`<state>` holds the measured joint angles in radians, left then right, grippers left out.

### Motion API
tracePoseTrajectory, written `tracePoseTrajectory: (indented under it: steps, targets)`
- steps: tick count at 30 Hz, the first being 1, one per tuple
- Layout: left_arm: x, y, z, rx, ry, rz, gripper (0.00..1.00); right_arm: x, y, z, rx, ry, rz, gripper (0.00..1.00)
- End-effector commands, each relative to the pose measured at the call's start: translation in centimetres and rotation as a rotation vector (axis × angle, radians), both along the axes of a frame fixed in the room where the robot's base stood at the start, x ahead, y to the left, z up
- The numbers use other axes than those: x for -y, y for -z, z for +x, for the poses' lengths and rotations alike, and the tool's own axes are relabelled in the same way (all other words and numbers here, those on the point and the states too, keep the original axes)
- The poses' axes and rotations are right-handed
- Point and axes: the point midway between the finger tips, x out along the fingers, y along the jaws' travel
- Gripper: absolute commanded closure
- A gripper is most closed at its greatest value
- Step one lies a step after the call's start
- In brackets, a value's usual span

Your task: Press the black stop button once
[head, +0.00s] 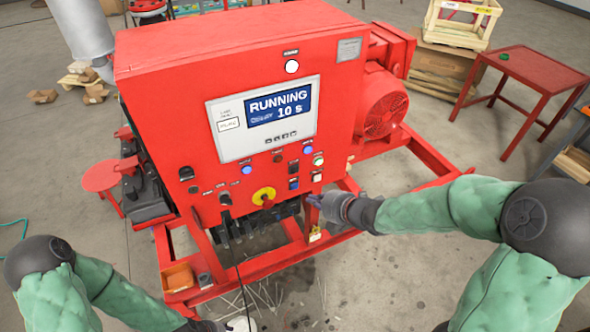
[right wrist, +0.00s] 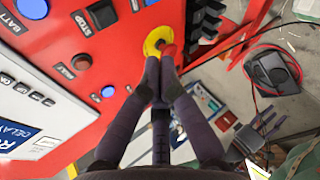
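The black stop button (head: 293,167) sits on the red control panel, below and right of the display. In the right wrist view it is a black square button (right wrist: 103,14) near the top edge, with a STOP label beside it. My right gripper (head: 313,200) is in front of the lower panel, below and right of the button and apart from it. In the right wrist view its fingertips (right wrist: 160,60) are together and empty, overlapping the yellow disc in the picture. The display (head: 279,105) reads RUNNING 10 s. My left arm is at the bottom left; its fingers are not visible.
A yellow disc with a red handle (head: 263,196) sits left of my right gripper. Blue buttons (head: 308,150) and a dark red one (head: 277,158) surround the stop button. A cable hangs from the panel's bottom. Red frame rails (head: 290,228) run below.

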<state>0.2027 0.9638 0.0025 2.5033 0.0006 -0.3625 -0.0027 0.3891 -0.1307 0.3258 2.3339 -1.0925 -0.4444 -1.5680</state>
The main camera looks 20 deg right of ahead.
Motion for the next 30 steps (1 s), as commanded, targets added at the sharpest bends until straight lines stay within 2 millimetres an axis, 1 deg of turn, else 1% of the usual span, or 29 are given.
tracePoseTrajectory:
  steps: [5,8,11,24,30]
  targets:
    - [0.0,0.0,0.0,0.0,0.0,0.0,0.6,0.0,0.0,0.2,-0.001,0.001,0.002,1.0]
    - [0.0,0.0,0.0,0.0,0.0,0.0,0.6,0.0,0.0,0.7,-0.001,0.001,0.002,1.0]
    - [0.0,0.0,0.0,0.0,0.0,0.0,0.6,-0.2,0.0,1.6,-0.002,-0.001,0.001,1.0]
    - [0.0,-0.3,0.0,0.0,0.0,0.0,0.6,-0.6,0.0,7.0,0.0,0.0,0.002,1.0]
    - [0.0,-0.2,0.0,0.0,0.0,0.0,0.6,-0.7,0.1,8.4,-0.002,0.001,0.002,1.0]
